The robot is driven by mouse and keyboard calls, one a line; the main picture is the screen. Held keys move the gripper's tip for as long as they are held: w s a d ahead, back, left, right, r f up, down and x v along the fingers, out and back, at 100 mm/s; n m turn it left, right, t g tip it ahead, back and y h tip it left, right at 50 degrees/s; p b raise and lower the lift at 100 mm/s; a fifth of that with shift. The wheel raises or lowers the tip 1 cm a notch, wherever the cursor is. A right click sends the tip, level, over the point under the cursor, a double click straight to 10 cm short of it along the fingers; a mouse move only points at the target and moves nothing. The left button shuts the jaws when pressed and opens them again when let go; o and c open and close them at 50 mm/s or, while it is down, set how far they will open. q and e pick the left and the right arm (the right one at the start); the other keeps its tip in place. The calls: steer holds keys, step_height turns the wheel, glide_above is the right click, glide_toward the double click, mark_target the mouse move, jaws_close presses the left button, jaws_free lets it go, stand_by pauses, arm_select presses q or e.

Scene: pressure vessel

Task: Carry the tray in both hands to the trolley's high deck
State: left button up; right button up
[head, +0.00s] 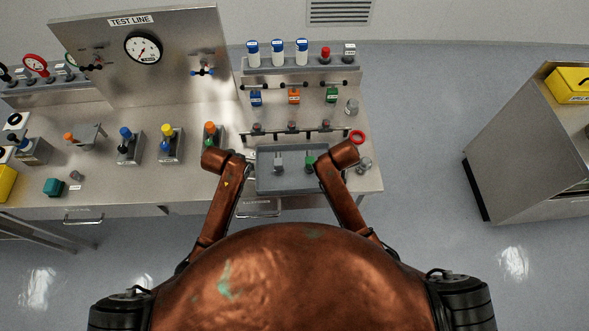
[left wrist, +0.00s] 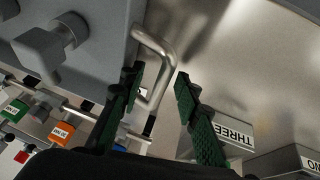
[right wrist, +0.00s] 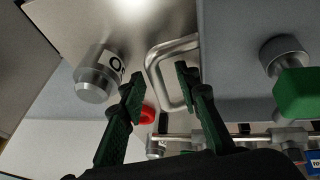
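The grey tray (head: 290,183) lies on the steel bench in front of my body. It holds a grey fitting (head: 278,161) and a green-topped fitting (head: 309,161). In the left wrist view my left gripper (left wrist: 160,76) is open, with the tray's bent metal handle (left wrist: 170,62) between its fingers. In the right wrist view my right gripper (right wrist: 160,76) is open, with the other tray handle (right wrist: 152,72) between its fingers. Neither grip is closed on a handle. In the head view my wrists hide the fingers and handles.
A steel unit (head: 520,140) with a yellow box (head: 570,85) stands at the right, across clear floor (head: 425,140). I cannot tell its deck heights. A valve rail (head: 290,133) lies behind the tray. A red ring (head: 358,137) and metal cylinder (head: 364,165) lie close by on the right.

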arm_select(q)
jaws_close()
arm_select(e)
jaws_close()
arm_select(q)
steer(key=shift+r, duration=0.1)
arm_select(e)
steer(key=shift+r, duration=0.1)
